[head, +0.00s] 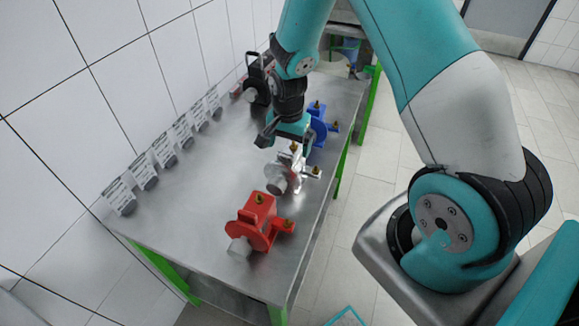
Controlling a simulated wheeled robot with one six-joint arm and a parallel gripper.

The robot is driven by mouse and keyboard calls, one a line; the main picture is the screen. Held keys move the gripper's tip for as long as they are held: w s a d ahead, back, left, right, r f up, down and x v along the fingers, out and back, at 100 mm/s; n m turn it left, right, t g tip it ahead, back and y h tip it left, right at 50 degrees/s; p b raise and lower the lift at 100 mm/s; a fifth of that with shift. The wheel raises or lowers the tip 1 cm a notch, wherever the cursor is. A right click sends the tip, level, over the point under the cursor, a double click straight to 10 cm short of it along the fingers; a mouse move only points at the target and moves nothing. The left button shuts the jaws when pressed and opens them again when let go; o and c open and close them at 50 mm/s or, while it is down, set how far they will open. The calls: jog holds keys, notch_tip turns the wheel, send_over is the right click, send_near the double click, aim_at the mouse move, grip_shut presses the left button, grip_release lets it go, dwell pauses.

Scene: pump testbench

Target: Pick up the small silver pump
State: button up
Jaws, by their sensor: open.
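The small silver pump (281,180) stands on the metal table (190,205), between a red pump and a blue pump. It has brass-coloured fittings on its top and on its right side. My gripper (282,140) is open and points down, just behind and above the silver pump in the picture. It overlaps the pump's upper part, so I cannot tell whether the fingers touch it. Nothing shows between the fingers clearly.
A red pump (257,218) stands in front, and a blue pump (319,128) stands behind to the right. A black device (257,82) is farther back. Several labelled round parts (144,178) line the tiled wall. The table's left middle is clear.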

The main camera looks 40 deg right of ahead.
jog(key=shift+f+p, duration=1.2)
jog(key=shift+f, duration=1.3)
jog(key=c, duration=1.3)
jog(key=shift+r, duration=0.1)
jog(key=c, duration=0.3)
jog(key=shift+r, duration=0.15)
